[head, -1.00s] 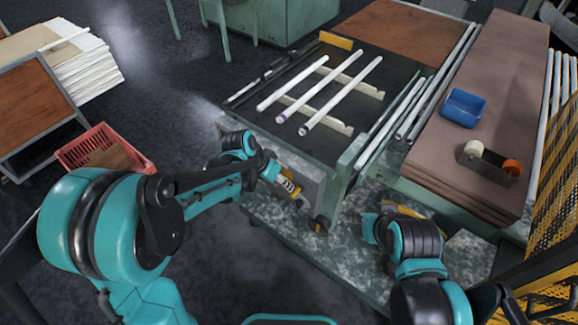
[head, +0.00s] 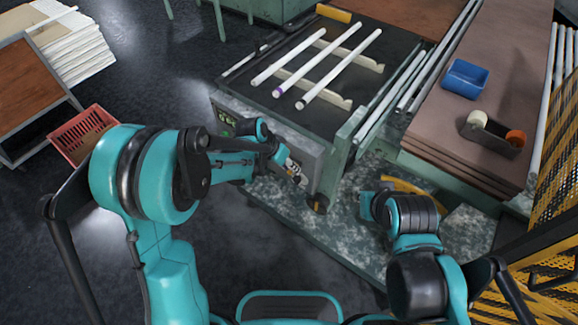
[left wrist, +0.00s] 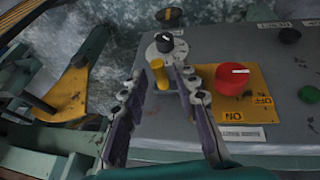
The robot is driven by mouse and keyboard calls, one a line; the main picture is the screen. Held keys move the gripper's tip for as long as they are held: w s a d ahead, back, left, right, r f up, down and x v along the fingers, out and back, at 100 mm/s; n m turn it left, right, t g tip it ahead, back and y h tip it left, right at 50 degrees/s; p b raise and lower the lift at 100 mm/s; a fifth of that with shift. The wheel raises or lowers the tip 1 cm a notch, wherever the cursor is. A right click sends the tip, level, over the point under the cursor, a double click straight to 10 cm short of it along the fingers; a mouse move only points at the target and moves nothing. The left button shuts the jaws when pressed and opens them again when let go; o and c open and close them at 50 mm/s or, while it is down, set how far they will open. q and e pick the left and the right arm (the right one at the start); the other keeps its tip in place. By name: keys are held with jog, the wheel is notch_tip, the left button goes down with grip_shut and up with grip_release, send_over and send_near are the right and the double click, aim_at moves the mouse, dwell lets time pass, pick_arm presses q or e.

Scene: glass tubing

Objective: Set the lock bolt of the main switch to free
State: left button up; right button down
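The main switch is a red knob (left wrist: 232,80) on a yellow plate (left wrist: 262,103) marked ON and OFF, on the grey panel. Left of it stands a short yellow pin (left wrist: 159,74), which looks like the lock bolt. Just beyond the pin is a black knob (left wrist: 165,42) on a pale round plate. My left gripper (left wrist: 160,79) is open, its fingertips on either side of the pin; I cannot tell whether they touch it. In the head view my left gripper (head: 292,170) is at the bench's front panel (head: 312,158). My right gripper (head: 368,206) is low at the right, its fingers unclear.
Glass tubes (head: 340,68) lie on supports on the dark bench top. A green button (left wrist: 308,94) and a dark button (left wrist: 290,36) are on the panel's right. A yellow bracket (left wrist: 72,92) stands left of the panel.

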pick_arm(q)
grip_shut()
jog(key=shift+s+d, duration=0.6)
jog(key=shift+d, duration=0.25)
jog(key=shift+s+d, duration=0.6)
jog(key=shift+d, duration=0.2)
jog(key=shift+o, duration=1.8)
grip_release()
jog(key=shift+a, duration=0.1)
jog(key=v, duration=1.2)
jog(key=s+a+r+n+t+y, duration=0.2)
jog(key=s+a+n, duration=0.1)
jog(key=s+a, duration=0.4)
jog(key=s+a+r+n+t+y, duration=0.1)
jog(key=s+a+n+t+y, duration=0.1)
jog(key=s+a, duration=0.5)
jog(key=shift+a+r+n+t, duration=0.4)
jog(key=shift+a+n, duration=0.5)
